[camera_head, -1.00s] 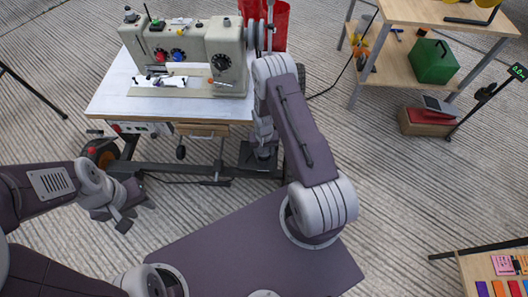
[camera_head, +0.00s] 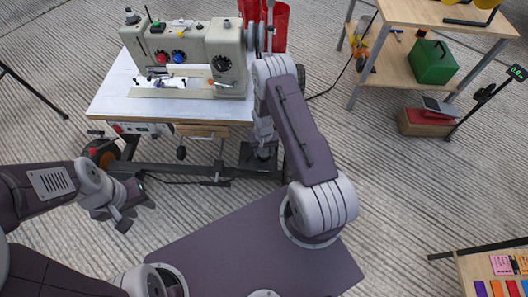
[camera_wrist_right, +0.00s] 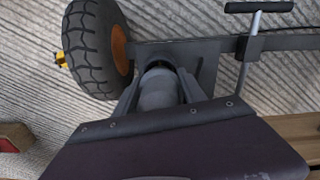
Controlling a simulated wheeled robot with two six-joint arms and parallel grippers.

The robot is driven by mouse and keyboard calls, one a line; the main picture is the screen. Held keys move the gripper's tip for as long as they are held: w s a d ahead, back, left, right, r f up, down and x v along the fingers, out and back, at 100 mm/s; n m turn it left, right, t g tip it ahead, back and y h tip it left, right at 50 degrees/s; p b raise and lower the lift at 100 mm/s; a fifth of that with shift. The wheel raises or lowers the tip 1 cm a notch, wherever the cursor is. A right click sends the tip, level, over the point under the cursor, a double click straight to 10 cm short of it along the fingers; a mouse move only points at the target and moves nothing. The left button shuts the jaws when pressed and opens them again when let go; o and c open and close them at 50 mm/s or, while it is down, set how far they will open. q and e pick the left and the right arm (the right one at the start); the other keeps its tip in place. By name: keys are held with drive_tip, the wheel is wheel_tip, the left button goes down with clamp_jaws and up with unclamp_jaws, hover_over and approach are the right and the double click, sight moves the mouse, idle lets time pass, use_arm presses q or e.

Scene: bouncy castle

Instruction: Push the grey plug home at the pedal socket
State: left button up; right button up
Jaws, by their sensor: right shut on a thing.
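In the right wrist view the grey plug (camera_wrist_right: 158,92) is a rounded grey cylinder between the two fingers of my right gripper (camera_wrist_right: 158,96), which is shut on it. The plug's far end meets a dark round opening, the pedal socket (camera_wrist_right: 160,65), on a dark grey plate. How deep it sits cannot be told. In the head view my right arm reaches down at the table's right end, to a dark plate (camera_head: 250,158) near the floor; the plug is hidden there. My left gripper (camera_head: 132,212) is empty, its fingers apart, at the lower left.
A sewing machine (camera_head: 185,55) stands on the white-topped table (camera_head: 110,98). Beneath are a frame bar and a black tyre with an orange hub (camera_wrist_right: 98,48). A handled lever (camera_wrist_right: 250,45) is right of the plug.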

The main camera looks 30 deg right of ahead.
drive_tip(key=shift+f+b, duration=0.45)
drive_tip(key=shift+f, duration=0.2)
idle(0.5)
wheel_tip(320, 180, up, 9)
drive_tip(key=p, duration=0.7)
drive_tip(key=shift+f, duration=0.15)
drive_tip(key=b, duration=0.1)
drive_tip(key=w+r+b, duration=0.1)
drive_tip(key=shift+w+a+r+b, duration=0.25)
drive_tip(key=shift+w+b, duration=0.05)
drive_tip(key=shift+b, duration=0.05)
drive_tip(key=s+a+r+n+p, duration=0.1)
drive_tip(key=s+a+r+p, duration=0.1)
drive_tip(key=r+p, duration=0.8)
drive_tip(key=s+a+r+n+p, duration=0.2)
drive_tip(key=r+p, duration=0.8)
drive_tip(key=r, duration=1.3)
drive_tip(key=s+a+r+n+p, duration=0.1)
drive_tip(key=s+a+r+p, duration=0.1)
drive_tip(key=r+p, duration=0.8)
wheel_tip(320, 180, up, 6)
drive_tip(key=shift+r+p, duration=0.2)
drive_tip(key=shift+p, duration=0.2)
drive_tip(key=shift+w, duration=0.1)
